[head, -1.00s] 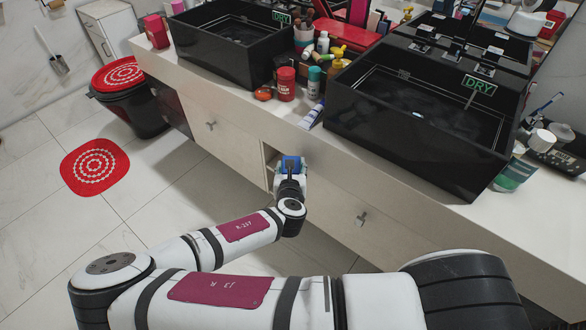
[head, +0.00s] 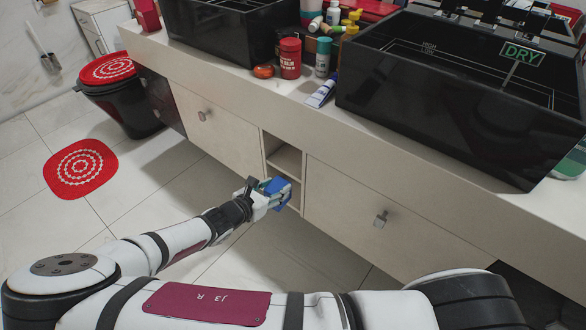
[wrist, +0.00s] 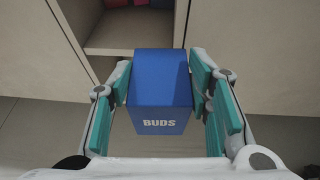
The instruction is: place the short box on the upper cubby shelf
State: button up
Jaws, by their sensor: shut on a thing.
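The short box is blue with "BUDS" in white on its near end (wrist: 160,100). My gripper (wrist: 160,78) is shut on it, with a teal-padded finger on each side. In the head view my gripper (head: 266,192) holds the blue box (head: 281,194) in front of the open cubby, at the height of its lower part. The upper cubby shelf (head: 286,161) shows above the box. In the wrist view a shelf board (wrist: 130,32) lies beyond the box, with small red, purple and blue things at its back. The box hides part of the cubby.
Closed drawer fronts with knobs flank the cubby, left (head: 215,125) and right (head: 375,215). The countertop (head: 225,68) overhangs above, with black sinks, a red jar (head: 290,58) and a tube (head: 321,92). Floor is open at left, by a red mat (head: 80,168).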

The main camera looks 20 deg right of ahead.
jog(key=w+a+r+b, duration=0.2)
jog(key=w+a+b, duration=0.3)
jog(key=b, duration=0.1)
jog(key=shift+m+g+h, duration=0.3)
jog(key=shift+m+h, duration=0.1)
jog(key=w+d+b, duration=0.1)
jog(key=w+d, duration=0.1)
jog(key=d, duration=0.1)
jog(key=w+d+b, duration=0.2)
jog(key=w+d, duration=0.1)
jog(key=d, duration=0.1)
jog(key=w+d+b, duration=0.1)
jog(key=w+d, duration=0.1)
jog(key=d, duration=0.2)
jog(key=shift+w+r, duration=0.2)
jog(key=shift+w, duration=0.2)
jog(key=w+d+b, duration=0.2)
jog(key=d, duration=0.1)
jog(key=shift+w+d+f, duration=0.1)
jog(key=shift+d, duration=0.05)
jog(key=shift+f+b, duration=0.45)
jog(key=shift+f, duration=0.25)
jog(key=o, duration=1.3)
